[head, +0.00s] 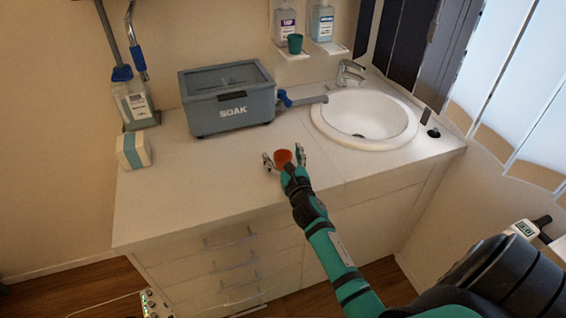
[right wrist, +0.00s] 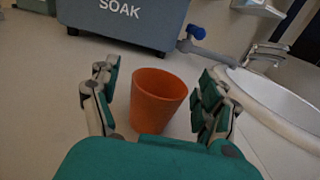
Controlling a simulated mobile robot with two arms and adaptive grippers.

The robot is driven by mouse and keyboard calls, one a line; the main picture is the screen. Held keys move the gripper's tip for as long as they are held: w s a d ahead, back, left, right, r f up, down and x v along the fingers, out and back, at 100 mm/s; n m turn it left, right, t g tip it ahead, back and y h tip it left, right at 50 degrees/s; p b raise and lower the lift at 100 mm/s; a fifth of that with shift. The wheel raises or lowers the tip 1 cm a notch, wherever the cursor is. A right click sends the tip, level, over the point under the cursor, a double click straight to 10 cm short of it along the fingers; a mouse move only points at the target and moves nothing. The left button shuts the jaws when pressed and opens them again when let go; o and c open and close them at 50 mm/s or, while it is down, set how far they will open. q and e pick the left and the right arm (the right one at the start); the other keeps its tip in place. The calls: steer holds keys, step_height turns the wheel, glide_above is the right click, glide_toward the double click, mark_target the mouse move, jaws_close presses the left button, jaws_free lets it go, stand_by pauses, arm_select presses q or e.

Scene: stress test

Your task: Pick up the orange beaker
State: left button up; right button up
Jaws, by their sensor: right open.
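The orange beaker (head: 283,157) stands upright on the white counter, in front of the grey SOAK box and left of the sink. In the right wrist view the beaker (right wrist: 158,98) is empty-looking and sits between the two fingers. My right gripper (head: 284,160) is open around it, one finger to its left and one to its right. In the right wrist view there are gaps between the fingers of the gripper (right wrist: 160,105) and the beaker's sides. The beaker's lower front is partly hidden by my palm. My left gripper is not in view.
The SOAK box (head: 228,98) stands behind the beaker. The white sink (head: 340,125) with a tap (head: 350,72) is to the right. A green cup (head: 295,43) stands on a wall shelf. A white-and-teal block (head: 133,151) is at the counter's left. The front left counter is clear.

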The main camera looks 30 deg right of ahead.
steer(key=shift+c, duration=0.4)
steer(key=c, duration=1.2)
steer(key=shift+o, duration=0.2)
